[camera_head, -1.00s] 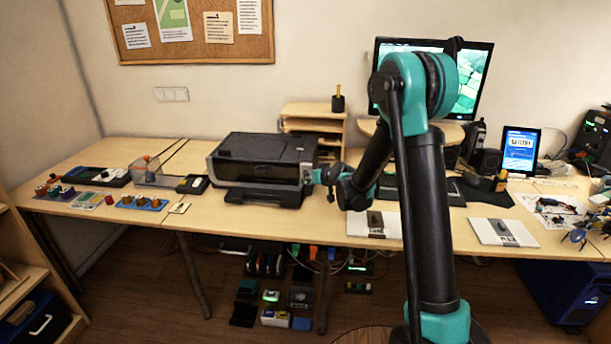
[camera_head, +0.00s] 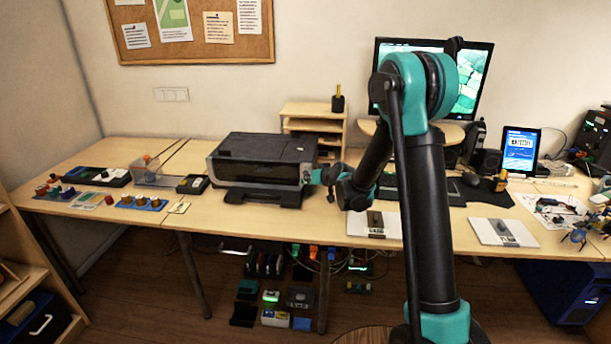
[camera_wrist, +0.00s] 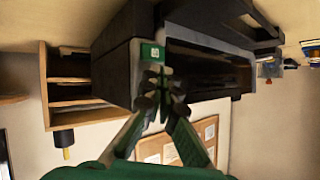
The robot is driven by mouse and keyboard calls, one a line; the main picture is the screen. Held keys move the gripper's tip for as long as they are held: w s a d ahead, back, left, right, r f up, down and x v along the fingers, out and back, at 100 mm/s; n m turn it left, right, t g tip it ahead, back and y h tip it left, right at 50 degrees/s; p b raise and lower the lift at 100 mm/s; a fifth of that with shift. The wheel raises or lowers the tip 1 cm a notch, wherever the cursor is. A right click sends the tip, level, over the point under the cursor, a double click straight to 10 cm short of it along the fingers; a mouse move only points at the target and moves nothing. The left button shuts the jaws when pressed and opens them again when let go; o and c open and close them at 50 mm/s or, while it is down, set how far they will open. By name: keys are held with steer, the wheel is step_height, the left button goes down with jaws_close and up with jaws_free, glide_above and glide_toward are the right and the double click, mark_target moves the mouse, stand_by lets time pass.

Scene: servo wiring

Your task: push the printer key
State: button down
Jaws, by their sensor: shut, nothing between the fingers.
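The dark printer (camera_head: 262,163) stands on the long desk, left of the middle in the head view. In the wrist view the printer (camera_wrist: 205,68) fills the upper part, seen turned over. Its green key (camera_wrist: 152,52) with a white mark shows on a pale panel. My gripper (camera_wrist: 158,74) is shut and empty, with its fingertips right at the key's lower edge in that picture. I cannot tell whether they touch it. In the head view my gripper (camera_head: 316,176) is at the printer's right front corner, and the key is hidden there.
A wooden shelf unit (camera_head: 314,112) stands behind the printer's right side. A monitor (camera_head: 480,75) and a tablet (camera_head: 520,150) are farther right. A clear box (camera_head: 146,171) and small trays lie left of the printer. A white sheet (camera_head: 352,224) lies at the desk's front edge.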

steer(key=shift+w, duration=0.1)
stand_by(0.3)
steer(key=shift+w, duration=0.35)
steer(key=shift+s, duration=0.45)
stand_by(0.4)
steer(key=s, duration=0.6)
steer(key=shift+a, duration=0.1)
